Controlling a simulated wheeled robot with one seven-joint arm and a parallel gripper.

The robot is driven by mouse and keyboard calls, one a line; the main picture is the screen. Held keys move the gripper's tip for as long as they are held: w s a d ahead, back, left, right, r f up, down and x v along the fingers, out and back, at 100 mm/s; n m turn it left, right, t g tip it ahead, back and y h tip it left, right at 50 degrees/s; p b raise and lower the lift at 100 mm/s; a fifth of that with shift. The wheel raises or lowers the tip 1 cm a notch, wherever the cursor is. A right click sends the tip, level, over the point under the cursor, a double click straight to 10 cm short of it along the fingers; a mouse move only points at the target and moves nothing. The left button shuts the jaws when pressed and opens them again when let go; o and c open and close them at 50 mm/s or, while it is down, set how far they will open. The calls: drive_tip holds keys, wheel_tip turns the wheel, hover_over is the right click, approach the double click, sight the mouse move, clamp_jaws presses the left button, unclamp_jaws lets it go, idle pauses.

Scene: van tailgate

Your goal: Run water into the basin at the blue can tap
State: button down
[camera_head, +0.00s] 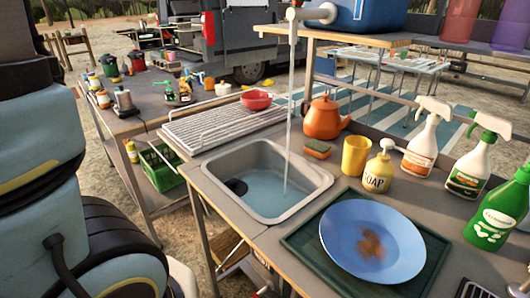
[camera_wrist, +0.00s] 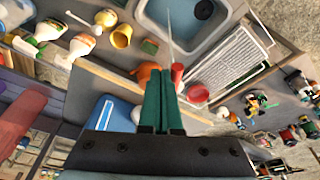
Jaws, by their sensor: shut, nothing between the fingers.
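The blue can (camera_head: 372,12) stands on a wooden shelf at the top of the head view. Its pale tap (camera_head: 296,14) points out over the basin (camera_head: 262,180), and a stream of water (camera_head: 289,120) falls from it into the basin. Water lies in the basin, with a dark round spot at its left side. In the wrist view the blue can (camera_wrist: 100,118) is left of my gripper (camera_wrist: 165,72), and the stream falls into the basin (camera_wrist: 188,22). My gripper has green fingers, shut and empty, close to the tap. It is not visible in the head view.
An orange kettle (camera_head: 325,118), a sponge (camera_head: 317,149), a yellow cup (camera_head: 356,155) and a soap bottle (camera_head: 379,172) stand right of the basin. A blue plate (camera_head: 345,215) lies on a green tray (camera_head: 300,240). A drying rack (camera_head: 215,125) with a red bowl (camera_head: 257,99) is behind.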

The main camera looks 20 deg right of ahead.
wheel_tip(320, 180, up, 3)
drive_tip(key=shift+d+r+p, duration=0.1)
drive_tip(key=shift+p, duration=0.95)
drive_tip(key=w+a, duration=0.2)
drive_tip(key=a, duration=0.1)
drive_tip(key=w+a, duration=0.1)
drive_tip(key=a, duration=0.1)
drive_tip(key=shift+f+b, duration=1.7)
drive_tip(key=shift+f, duration=0.6)
idle(4.0)
